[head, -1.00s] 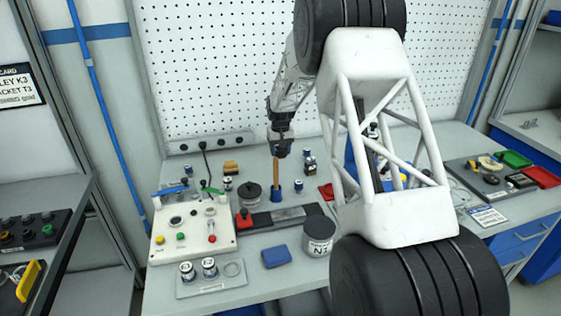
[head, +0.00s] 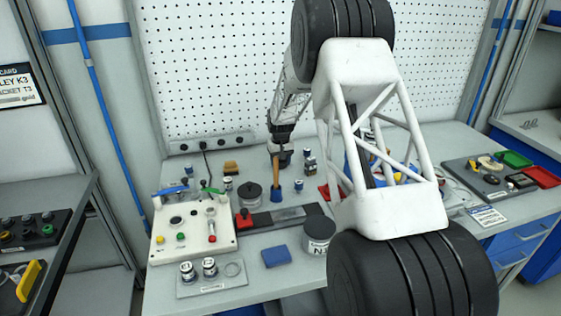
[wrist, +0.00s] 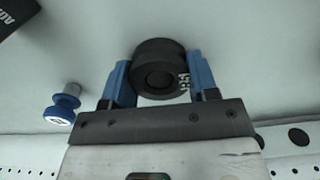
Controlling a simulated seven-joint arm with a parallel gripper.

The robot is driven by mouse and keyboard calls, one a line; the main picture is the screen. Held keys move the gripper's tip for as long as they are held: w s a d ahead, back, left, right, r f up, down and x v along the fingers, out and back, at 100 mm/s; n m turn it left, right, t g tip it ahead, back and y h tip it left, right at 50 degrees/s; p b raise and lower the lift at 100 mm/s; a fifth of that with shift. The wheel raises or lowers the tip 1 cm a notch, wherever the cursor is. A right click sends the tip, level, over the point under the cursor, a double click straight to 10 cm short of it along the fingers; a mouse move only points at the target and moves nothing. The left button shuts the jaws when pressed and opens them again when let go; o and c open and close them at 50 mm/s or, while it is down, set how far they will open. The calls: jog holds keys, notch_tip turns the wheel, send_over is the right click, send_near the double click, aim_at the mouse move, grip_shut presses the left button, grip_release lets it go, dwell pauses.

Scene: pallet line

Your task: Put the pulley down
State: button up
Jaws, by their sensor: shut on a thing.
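In the wrist view, the black round pulley (wrist: 158,68) sits between the blue fingers of my gripper (wrist: 160,77). The fingers press on its two sides, and small white marking shows near the right finger. In the head view, my gripper (head: 282,153) is low over the back middle of the bench, behind a wooden handle standing in a blue base (head: 276,195). The pulley is small, dark and partly hidden there. I cannot tell whether it touches the bench top.
A blue-and-silver part (wrist: 62,107) stands left of the gripper in the wrist view. On the bench (head: 255,284) are a control box (head: 190,245), a dark lidded pot (head: 250,194) and small blue-based parts (head: 310,165). My white arm hides the bench's right middle.

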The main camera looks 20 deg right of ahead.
aim_at(281, 161)
jog(key=o, duration=1)
jog(key=shift+f, duration=0.1)
notch_tip(281, 161, up, 12)
jog(key=shift+r, duration=0.15)
dwell(0.3)
jog(key=shift+s+r, duration=0.1)
